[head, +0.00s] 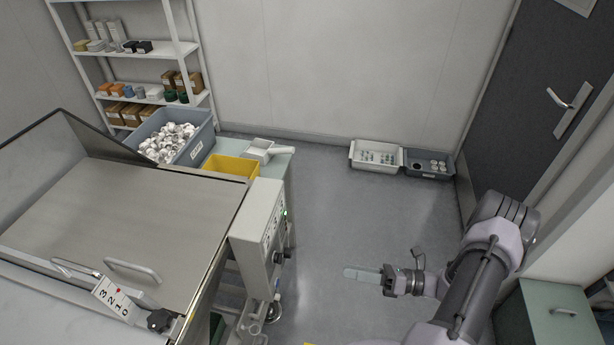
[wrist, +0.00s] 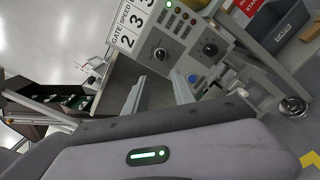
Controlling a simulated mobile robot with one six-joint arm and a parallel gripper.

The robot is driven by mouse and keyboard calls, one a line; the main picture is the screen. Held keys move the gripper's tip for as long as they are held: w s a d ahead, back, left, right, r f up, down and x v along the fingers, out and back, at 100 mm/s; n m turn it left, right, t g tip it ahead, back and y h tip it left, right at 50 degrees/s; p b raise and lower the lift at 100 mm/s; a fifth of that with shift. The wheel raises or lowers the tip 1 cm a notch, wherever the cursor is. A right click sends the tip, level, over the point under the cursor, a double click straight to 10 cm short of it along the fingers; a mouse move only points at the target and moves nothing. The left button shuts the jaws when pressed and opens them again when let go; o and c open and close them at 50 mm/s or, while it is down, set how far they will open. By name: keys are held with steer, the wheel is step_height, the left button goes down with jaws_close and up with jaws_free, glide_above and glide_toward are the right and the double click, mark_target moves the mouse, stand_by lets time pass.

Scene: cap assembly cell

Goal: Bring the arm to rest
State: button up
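My gripper (head: 364,274) shows in the head view at the lower right, held out over the floor and pointing left toward the machine. In the wrist view its two grey fingers stand apart with a gap between them (wrist: 159,88), and I see nothing held. My arm reaches in from the bottom right of the head view. The fingertips are apart from the grey control box (head: 260,228) in the head view. The box's knobs and labels show in the wrist view beyond the fingers (wrist: 186,48).
The metal-topped machine (head: 130,210) fills the left. Behind it are a grey bin of white caps (head: 203,130) and a yellow bin (head: 232,167). Two trays, one white (head: 376,167) and one dark (head: 428,174), lie by the wall. A green cabinet (head: 545,312) stands right. The middle floor is clear.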

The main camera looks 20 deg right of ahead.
steer(key=a+r+n+g+h, duration=0.3)
steer(key=a+r+n+g, duration=0.25)
steer(key=r+n, duration=0.35)
steer(key=a+r+n+g+h, duration=0.2)
steer(key=a+r+n+g, duration=0.35)
steer(key=r+n, duration=0.4)
steer(key=s+a+r+n+t+h, duration=0.3)
steer(key=s+a+r+n, duration=0.1)
steer(key=r, duration=0.3)
steer(key=s+a+r+n+t+h, duration=0.3)
steer(key=s+a+r+n+h, duration=0.1)
steer(key=r+n, duration=0.3)
steer(key=shift+s+r+h, duration=0.25)
steer(key=shift+s+h, duration=0.05)
steer(key=shift+n, duration=0.25)
stand_by(4.2)
